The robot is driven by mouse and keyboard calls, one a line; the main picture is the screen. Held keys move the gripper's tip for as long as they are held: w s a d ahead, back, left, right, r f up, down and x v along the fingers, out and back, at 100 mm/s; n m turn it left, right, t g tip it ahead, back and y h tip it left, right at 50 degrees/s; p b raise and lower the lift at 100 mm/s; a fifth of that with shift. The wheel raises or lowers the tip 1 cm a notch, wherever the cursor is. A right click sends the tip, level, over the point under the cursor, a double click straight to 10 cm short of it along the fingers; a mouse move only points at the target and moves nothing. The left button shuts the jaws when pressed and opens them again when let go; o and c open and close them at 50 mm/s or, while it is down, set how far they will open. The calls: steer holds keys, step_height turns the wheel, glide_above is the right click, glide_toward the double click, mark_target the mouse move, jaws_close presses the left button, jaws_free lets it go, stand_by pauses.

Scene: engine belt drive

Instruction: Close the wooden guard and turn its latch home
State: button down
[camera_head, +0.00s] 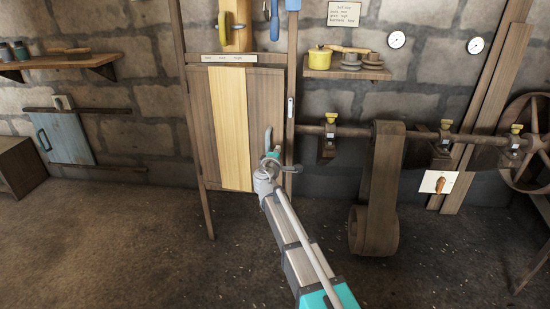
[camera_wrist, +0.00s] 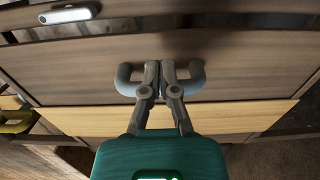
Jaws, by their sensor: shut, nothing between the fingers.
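The wooden guard (camera_head: 207,110) is a brown panel with a pale yellow strip, standing upright between two posts. It looks about in line with its frame, but I cannot tell if it is fully closed. Its grey curved handle (camera_head: 268,138) is on the right side. In the wrist view the handle (camera_wrist: 195,78) shows on both sides of my gripper (camera_wrist: 160,72). The fingers are shut and in front of the handle's middle; contact is unclear. In the head view my gripper (camera_head: 271,163) is at the handle's lower end. The small pale latch (camera_head: 290,108) is on the right post, lengthwise along it.
A shaft with a hanging belt (camera_head: 384,180) is right of the guard. A shelf with a yellow pot (camera_head: 320,58) is above it. The floor left of the guard is clear.

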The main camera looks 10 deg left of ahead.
mark_target(282, 141)
steer(key=shift+w+d, duration=0.1)
steer(key=shift+w, duration=2.45)
steer(key=w, duration=0.4)
steer(key=shift+w, duration=0.2)
steer(key=shift+w+r, duration=0.15)
steer(key=shift+w, duration=0.4)
steer(key=shift+w+r, duration=0.1)
steer(key=shift+w, duration=0.05)
steer(key=shift+s+d, duration=0.15)
steer(key=shift+s, duration=0.4)
steer(key=s+d, duration=0.1)
steer(key=s, duration=1.3)
steer(key=shift+s, duration=0.15)
